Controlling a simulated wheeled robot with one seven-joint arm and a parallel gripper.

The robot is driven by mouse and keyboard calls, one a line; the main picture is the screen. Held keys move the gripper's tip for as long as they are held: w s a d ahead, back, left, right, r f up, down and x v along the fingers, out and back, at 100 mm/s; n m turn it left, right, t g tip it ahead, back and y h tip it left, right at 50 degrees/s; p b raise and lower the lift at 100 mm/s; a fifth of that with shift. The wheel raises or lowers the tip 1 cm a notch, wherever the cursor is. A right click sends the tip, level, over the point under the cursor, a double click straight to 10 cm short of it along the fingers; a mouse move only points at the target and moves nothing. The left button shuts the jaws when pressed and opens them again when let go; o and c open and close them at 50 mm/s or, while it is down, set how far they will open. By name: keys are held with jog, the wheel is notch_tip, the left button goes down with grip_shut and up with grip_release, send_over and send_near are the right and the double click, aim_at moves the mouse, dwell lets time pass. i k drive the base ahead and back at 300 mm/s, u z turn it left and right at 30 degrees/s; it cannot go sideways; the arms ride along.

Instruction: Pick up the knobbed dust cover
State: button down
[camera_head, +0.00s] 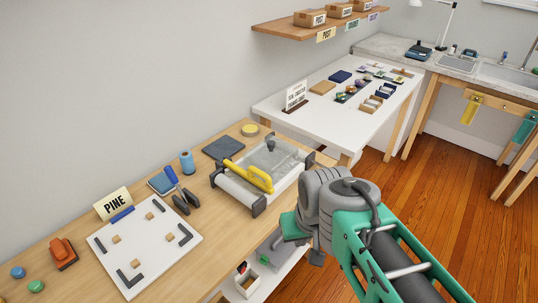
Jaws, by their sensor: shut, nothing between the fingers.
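The knobbed dust cover (283,158) appears as a clear, flat lid with a dark grey knob (270,143) near its back edge. It lies on a pale tray with dark corner pieces (258,209) on the wooden bench. My gripper (283,238) is in front of the tray and to its right, near the bench's front edge, apart from the cover. It is shut and empty. My own wrist hides part of it, and its fingertips are hard to make out.
A yellow handled tool (248,176) lies across the tray's left side. A dark mat (223,147), yellow tape roll (250,130) and blue spool (187,161) stand close behind. A white board (145,245) with small blocks lies left. A white table (335,115) stands beyond.

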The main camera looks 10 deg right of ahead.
aim_at(273, 156)
jog(key=u, duration=2.75)
jog(key=k, duration=0.95)
jog(key=z, duration=1.25)
jog(key=i, duration=1)
